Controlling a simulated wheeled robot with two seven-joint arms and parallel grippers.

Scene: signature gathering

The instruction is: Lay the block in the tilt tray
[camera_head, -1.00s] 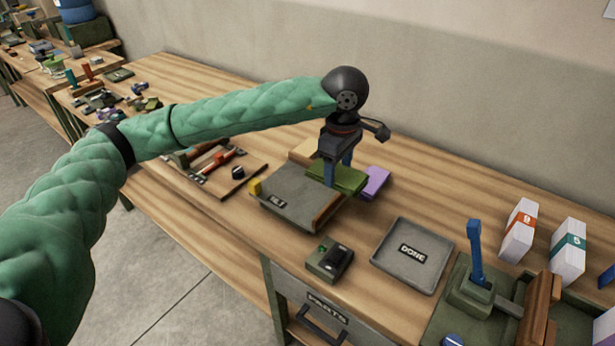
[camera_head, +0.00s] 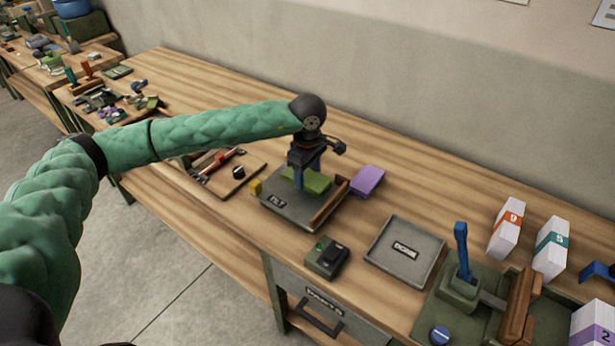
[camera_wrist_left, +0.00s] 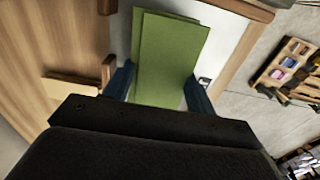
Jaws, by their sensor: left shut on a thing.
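The green block (camera_head: 315,182) is held by my left gripper (camera_head: 306,186), whose blue fingers point down. In the left wrist view the block (camera_wrist_left: 170,55) shows as slightly offset green layers between the two fingers (camera_wrist_left: 158,82). The grey tilt tray (camera_head: 288,212) stands on the bench, with a wooden ledge (camera_head: 331,203) on its right side and a yellow knob (camera_head: 255,187) at its left. The block is over the tray's back part, inside the ledge; I cannot tell whether it touches the tray floor. My right gripper is not in view.
A purple block (camera_head: 367,180) lies right of the tray. A small device (camera_head: 326,258) and a grey tray marked DONE (camera_head: 404,277) stand in front and to the right. A green fixture with a blue lever (camera_head: 462,250) and white numbered blocks (camera_head: 551,248) are farther right.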

